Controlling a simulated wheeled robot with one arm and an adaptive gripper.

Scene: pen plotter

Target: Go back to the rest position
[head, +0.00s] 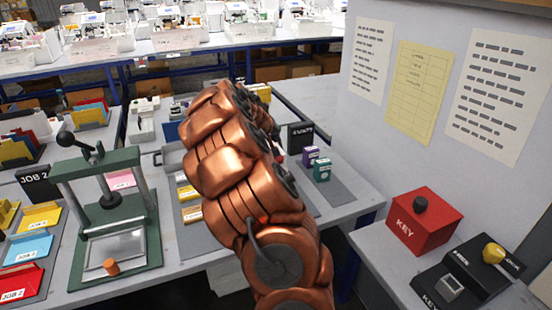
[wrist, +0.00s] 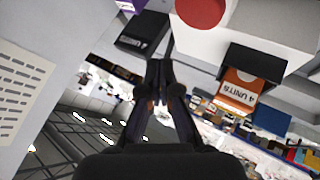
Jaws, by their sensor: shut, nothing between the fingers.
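My gripper (wrist: 159,72) shows in the wrist view with its two dark fingers together at the tips and nothing between them. It is raised in the air, and I see no contact with anything. In the head view my copper-coloured arm rises through the middle of the picture and hides the gripper. No marker for a rest position shows.
A green press (head: 107,222) stands left of my arm; a red KEY box (head: 424,220) stands at the right. Teal and purple boxes (head: 322,170) sit behind the arm. The wrist view has an orange "4 UNITS" box (wrist: 248,92) and a white machine (wrist: 270,25).

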